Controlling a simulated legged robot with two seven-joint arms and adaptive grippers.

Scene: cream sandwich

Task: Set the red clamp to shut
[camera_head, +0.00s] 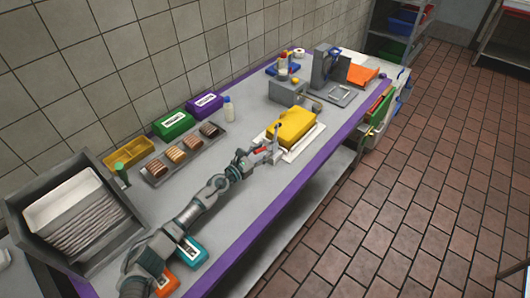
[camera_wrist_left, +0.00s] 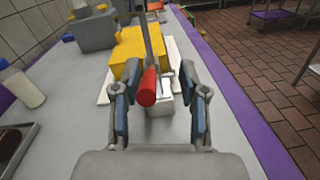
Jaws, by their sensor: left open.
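The clamp shows its red handle (camera_wrist_left: 148,87) in the left wrist view, with a grey metal upright behind it and a pale block below. In the head view the red handle (camera_head: 261,151) is small and partly hidden by my gripper. My left gripper (camera_wrist_left: 158,108) is open, with one blue-padded finger on each side of the handle and a gap to both. It also shows in the head view (camera_head: 256,158). A yellow block (camera_head: 294,124) lies just behind the clamp on a white board (camera_head: 310,143). My right gripper is not in view.
A grey machine (camera_head: 287,92) stands beyond the yellow block. A white bottle (camera_head: 228,109) stands left of it, near green (camera_head: 173,126) and purple (camera_head: 205,104) boxes. Food trays and a grey bin (camera_head: 112,245) lie nearer. The purple table edge (camera_head: 290,200) borders open floor.

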